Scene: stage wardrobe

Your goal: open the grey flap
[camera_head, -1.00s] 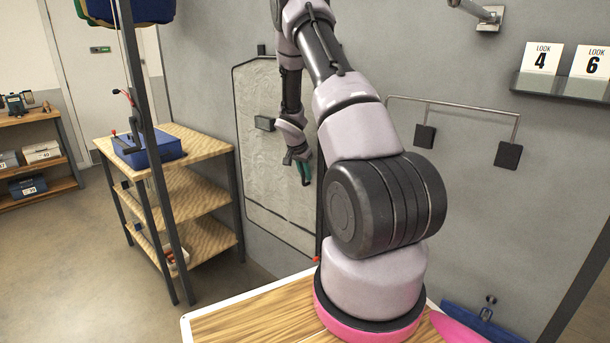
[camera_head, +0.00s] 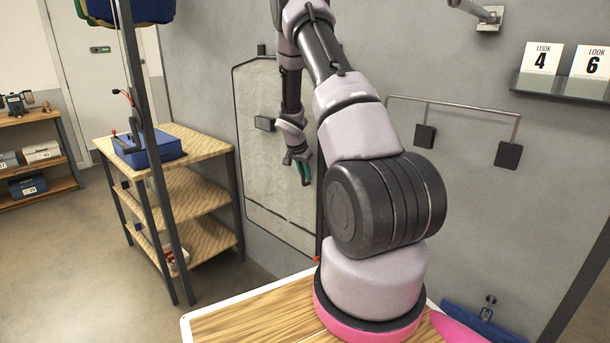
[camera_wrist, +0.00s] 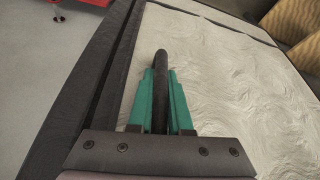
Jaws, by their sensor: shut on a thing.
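The grey flap (camera_head: 262,160) is a pale, rippled panel with a dark frame, upright against the wall behind my arm. Its right part is hidden by the arm in the head view. In the wrist view the flap (camera_wrist: 225,80) fills the middle and right, with its dark edge to the left. My gripper (camera_head: 303,173) has teal fingers and is at the right side of the flap. In the wrist view the gripper (camera_wrist: 161,80) is shut on a dark, round-ended handle (camera_wrist: 161,62), which sits between the fingers in front of the panel.
A wooden shelf unit (camera_head: 190,185) with a blue bin (camera_head: 158,152) stands to the left. A wall rail (camera_head: 455,104) with dark pads is to the right. Open floor lies at lower left.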

